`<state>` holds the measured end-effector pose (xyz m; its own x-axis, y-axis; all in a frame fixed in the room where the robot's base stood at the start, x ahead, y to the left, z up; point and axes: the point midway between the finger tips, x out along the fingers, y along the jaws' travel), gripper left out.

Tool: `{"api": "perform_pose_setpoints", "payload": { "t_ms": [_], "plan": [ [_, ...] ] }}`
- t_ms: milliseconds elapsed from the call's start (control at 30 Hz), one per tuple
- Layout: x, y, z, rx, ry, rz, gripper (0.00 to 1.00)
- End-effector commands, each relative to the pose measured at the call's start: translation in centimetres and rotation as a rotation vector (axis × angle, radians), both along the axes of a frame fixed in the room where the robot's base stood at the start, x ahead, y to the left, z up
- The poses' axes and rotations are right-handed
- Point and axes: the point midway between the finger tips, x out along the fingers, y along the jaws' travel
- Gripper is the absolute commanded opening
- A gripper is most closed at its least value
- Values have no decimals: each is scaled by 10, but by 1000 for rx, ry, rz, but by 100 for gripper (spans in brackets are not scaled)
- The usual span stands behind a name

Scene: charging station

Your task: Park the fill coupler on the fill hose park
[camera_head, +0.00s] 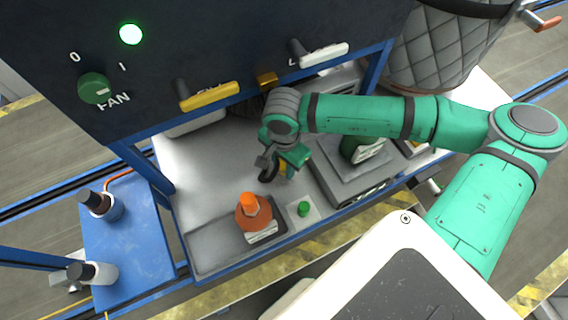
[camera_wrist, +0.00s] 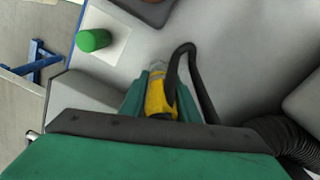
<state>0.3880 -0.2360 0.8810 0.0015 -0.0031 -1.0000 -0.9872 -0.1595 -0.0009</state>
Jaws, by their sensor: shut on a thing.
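The fill coupler (camera_wrist: 155,100), a yellow body with a grey tip, is between the fingers of my gripper (camera_wrist: 160,88) in the wrist view. My gripper is shut on it. A black hose (camera_wrist: 192,70) loops up beside it and runs back to the right. In the head view my gripper (camera_head: 284,166) hangs over the grey worktop, below the panel, and hides most of the coupler (camera_head: 282,169). A small brass-coloured block (camera_head: 266,80) sits under the panel edge between two levers. I cannot tell which part is the fill hose park.
A green button (camera_head: 303,209) on a pale plate and an orange bottle (camera_head: 253,218) stand in front of my gripper. A dark green container (camera_head: 362,148) stands on a grey unit to the right. Yellow (camera_head: 209,96) and white (camera_head: 324,55) levers jut from the panel.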

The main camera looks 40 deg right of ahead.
Motion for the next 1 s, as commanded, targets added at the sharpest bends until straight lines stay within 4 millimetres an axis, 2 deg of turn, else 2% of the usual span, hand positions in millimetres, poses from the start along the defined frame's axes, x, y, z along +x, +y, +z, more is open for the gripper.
{"api": "perform_pose_setpoints", "payload": {
  "t_ms": [1000],
  "plan": [
    [0,0,-22,1,1,0,0]
  ]
}}
